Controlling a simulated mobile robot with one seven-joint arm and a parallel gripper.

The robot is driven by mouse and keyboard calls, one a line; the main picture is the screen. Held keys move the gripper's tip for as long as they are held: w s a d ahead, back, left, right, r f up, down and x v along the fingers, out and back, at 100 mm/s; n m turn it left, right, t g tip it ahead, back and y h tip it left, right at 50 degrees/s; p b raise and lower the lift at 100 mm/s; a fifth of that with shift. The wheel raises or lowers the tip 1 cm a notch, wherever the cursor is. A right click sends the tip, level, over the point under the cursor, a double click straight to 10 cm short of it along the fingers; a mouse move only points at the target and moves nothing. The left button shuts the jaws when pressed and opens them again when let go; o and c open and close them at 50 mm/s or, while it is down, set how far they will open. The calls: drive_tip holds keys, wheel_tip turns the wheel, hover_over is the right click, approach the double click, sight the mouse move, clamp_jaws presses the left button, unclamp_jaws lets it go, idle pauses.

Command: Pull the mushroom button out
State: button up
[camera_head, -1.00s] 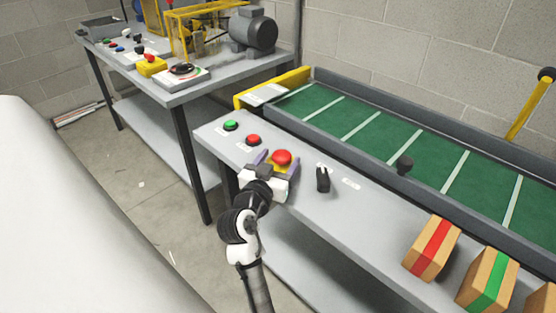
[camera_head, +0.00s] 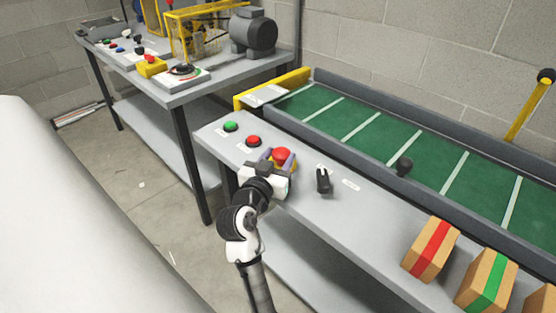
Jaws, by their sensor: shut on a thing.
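The red mushroom button (camera_head: 282,154) sits on a yellow base (camera_head: 293,167) on the grey bench beside the conveyor. My gripper (camera_head: 280,158) is at the button, with one purple finger on each side of the red head. The fingers are shut on the head. The near side of the yellow base is partly hidden by my gripper. I cannot tell from this view whether the button is up or pressed in.
A flat red button (camera_head: 253,141) and a green button (camera_head: 231,127) lie to the left on the bench (camera_head: 350,215). A black selector knob (camera_head: 323,181) stands close on the right. Behind is a green conveyor (camera_head: 390,147). Striped boxes (camera_head: 431,249) stand at the lower right.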

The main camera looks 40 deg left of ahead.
drive_tip(key=shift+r, duration=0.3)
drive_tip(key=o, duration=1.4)
drive_tip(key=shift+s+f, duration=0.1)
drive_tip(key=b+v, duration=0.2)
drive_tip(key=v, duration=1.1)
drive_tip(key=shift+s+d, duration=0.2)
drive_tip(key=shift+s, duration=0.1)
drive_tip(key=shift+a+r, duration=0.1)
drive_tip(key=shift+r, duration=0.1)
